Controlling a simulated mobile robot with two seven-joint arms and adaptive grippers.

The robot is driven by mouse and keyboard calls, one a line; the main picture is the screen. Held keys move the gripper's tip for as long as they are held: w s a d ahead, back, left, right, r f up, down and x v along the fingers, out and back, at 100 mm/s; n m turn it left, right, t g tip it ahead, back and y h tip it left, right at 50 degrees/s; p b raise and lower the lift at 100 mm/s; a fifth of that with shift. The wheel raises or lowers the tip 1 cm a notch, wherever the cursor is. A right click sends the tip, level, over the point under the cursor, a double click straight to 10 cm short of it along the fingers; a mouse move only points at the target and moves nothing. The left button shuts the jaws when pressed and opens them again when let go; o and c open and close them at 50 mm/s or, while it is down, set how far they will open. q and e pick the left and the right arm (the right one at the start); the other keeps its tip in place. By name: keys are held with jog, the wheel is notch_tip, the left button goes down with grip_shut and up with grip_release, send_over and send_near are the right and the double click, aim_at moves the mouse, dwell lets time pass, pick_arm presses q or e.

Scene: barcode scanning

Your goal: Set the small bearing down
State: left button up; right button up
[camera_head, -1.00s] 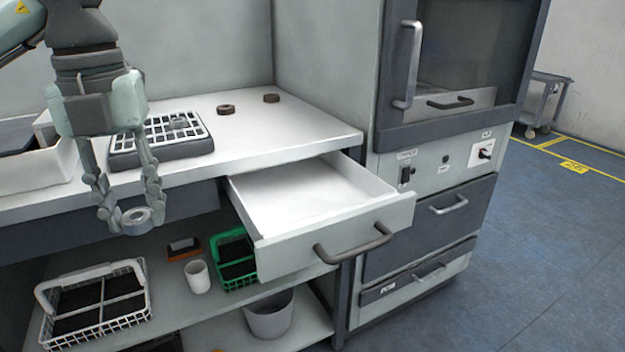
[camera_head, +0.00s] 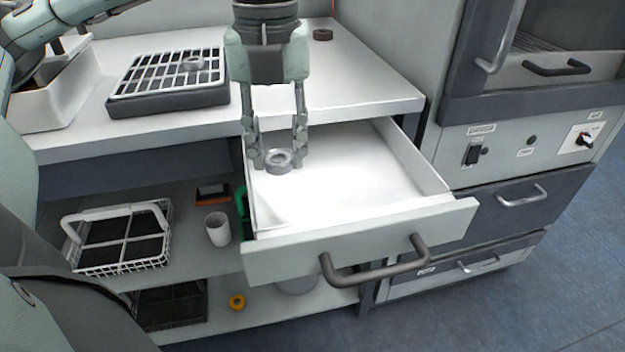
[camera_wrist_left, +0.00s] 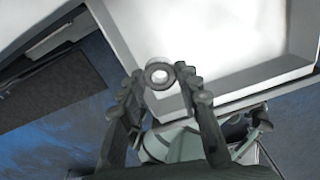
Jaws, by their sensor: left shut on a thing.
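The small bearing (camera_head: 278,160) is a grey metal ring. My left gripper (camera_head: 277,158) is shut on it, with its fingers pointing down. In the head view the bearing appears over the left part of the open, empty white drawer (camera_head: 365,165). In the left wrist view the bearing (camera_wrist_left: 159,75) sits between the fingertips (camera_wrist_left: 160,82), and the drawer's white floor (camera_wrist_left: 225,40) shows beyond it. The bearing's height above the drawer floor is hard to tell. My right gripper is not in view.
Below are a white basket (camera_head: 120,240) and a cup (camera_head: 218,229).

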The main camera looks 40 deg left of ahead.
aim_at(310, 206)
pick_arm(q)
jog(key=d+f, duration=0.1)
jog(key=w+d, duration=0.1)
jog(key=d+f, duration=0.1)
jog(key=d, duration=0.1)
jog(key=shift+w+f, duration=0.3)
jog(key=shift+f, duration=0.05)
notch_tip(310, 206, down, 3)
jog(key=shift+f, duration=0.45)
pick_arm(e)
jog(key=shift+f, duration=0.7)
pick_arm(q)
jog(key=shift+f, duration=0.1)
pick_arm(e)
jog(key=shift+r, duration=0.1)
